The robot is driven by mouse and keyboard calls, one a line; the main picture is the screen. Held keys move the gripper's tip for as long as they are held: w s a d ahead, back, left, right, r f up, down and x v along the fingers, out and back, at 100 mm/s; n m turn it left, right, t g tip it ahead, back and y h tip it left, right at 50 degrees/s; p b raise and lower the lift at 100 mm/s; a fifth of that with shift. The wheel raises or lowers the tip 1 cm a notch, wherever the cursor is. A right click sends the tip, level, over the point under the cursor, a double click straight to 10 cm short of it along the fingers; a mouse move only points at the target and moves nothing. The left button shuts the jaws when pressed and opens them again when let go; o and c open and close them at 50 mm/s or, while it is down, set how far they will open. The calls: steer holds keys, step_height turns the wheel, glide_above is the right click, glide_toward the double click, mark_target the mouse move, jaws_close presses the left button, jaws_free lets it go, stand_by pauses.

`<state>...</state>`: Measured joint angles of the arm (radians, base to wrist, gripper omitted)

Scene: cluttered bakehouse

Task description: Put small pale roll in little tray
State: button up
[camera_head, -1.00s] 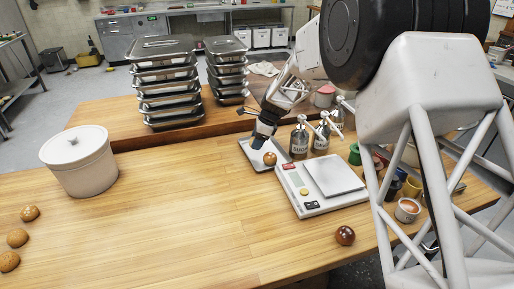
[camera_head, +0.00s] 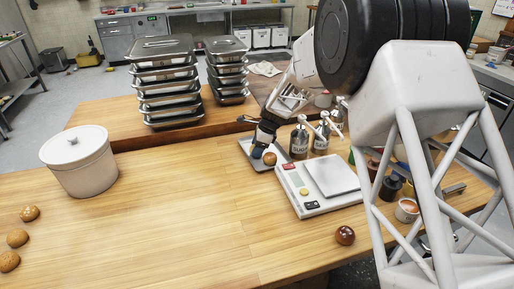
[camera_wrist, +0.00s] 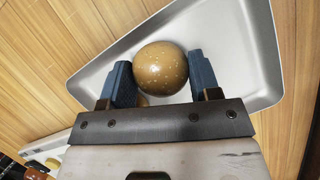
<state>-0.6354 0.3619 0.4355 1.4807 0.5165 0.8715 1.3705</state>
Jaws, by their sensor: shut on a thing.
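The little tray (camera_head: 246,147) is a shallow grey metal tray on the wooden table, left of the scale. It also fills much of the wrist view (camera_wrist: 236,30). A small round golden-brown roll with pale specks (camera_head: 270,158) is at the tray; it looks tan rather than pale. In the wrist view the roll (camera_wrist: 161,68) is between the blue fingertips of my gripper (camera_wrist: 163,76), over the tray floor. My gripper (camera_head: 262,150) is low at the tray and shut on this roll. I cannot tell whether the roll touches the tray floor.
A white scale (camera_head: 318,206) stands just right of the tray, with a small yellowish round spot on its front. Labelled bottles (camera_head: 299,143) stand close behind. A glossy dark roll (camera_head: 345,235) lies in front. A white lidded crock (camera_head: 80,165) is left; the table between is clear.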

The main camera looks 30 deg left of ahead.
steer(key=shift+f, duration=0.15)
steer(key=o, duration=0.7)
steer(key=v, duration=1.2)
steer(key=shift+r, duration=0.2)
stand_by(0.3)
